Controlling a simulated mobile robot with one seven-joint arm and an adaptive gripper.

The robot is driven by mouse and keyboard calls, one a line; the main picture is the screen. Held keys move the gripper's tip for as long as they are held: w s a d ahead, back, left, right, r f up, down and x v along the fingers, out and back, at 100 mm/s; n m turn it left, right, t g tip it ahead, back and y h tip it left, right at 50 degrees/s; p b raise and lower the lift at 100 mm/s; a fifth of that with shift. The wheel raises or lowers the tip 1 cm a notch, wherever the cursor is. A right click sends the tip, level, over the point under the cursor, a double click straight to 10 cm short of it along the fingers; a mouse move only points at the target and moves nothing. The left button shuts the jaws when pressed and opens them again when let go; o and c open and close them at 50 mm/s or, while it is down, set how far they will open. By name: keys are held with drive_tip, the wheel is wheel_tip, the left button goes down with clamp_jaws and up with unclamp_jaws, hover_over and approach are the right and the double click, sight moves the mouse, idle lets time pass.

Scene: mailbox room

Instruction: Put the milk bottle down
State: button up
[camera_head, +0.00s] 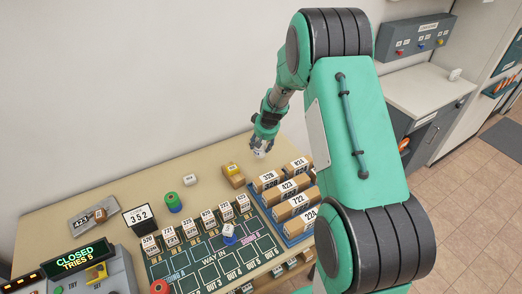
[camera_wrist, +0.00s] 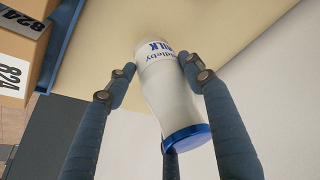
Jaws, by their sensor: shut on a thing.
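The milk bottle (camera_wrist: 165,90) is white with blue lettering and a blue end. In the wrist view it lies between the fingers of my gripper (camera_wrist: 150,84), which is shut on it. A third finger shows partly behind the bottle. The blue end points toward the bottom of the picture. In the head view my gripper (camera_head: 264,146) is over the back right part of the tan table (camera_head: 120,193), with a small white part of the bottle (camera_head: 262,153) showing under it. I cannot tell whether the bottle touches the table.
A blue tray (camera_head: 285,240) of numbered boxes stands close in front of my gripper. A yellow-topped brown block (camera_head: 233,171), a white block (camera_head: 190,180) and green discs (camera_head: 172,199) stand to the left. A green board (camera_head: 205,258) with numbered boxes lies in front. Bare table shows at the back.

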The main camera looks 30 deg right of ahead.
sight(261, 149)
drive_tip(key=shift+f+b, duration=0.3)
drive_tip(key=shift+f, duration=1.5)
drive_tip(key=shift+f, duration=0.1)
drive_tip(key=o, duration=1.7)
drive_tip(key=p+v, duration=0.1)
drive_tip(key=v, duration=1.1)
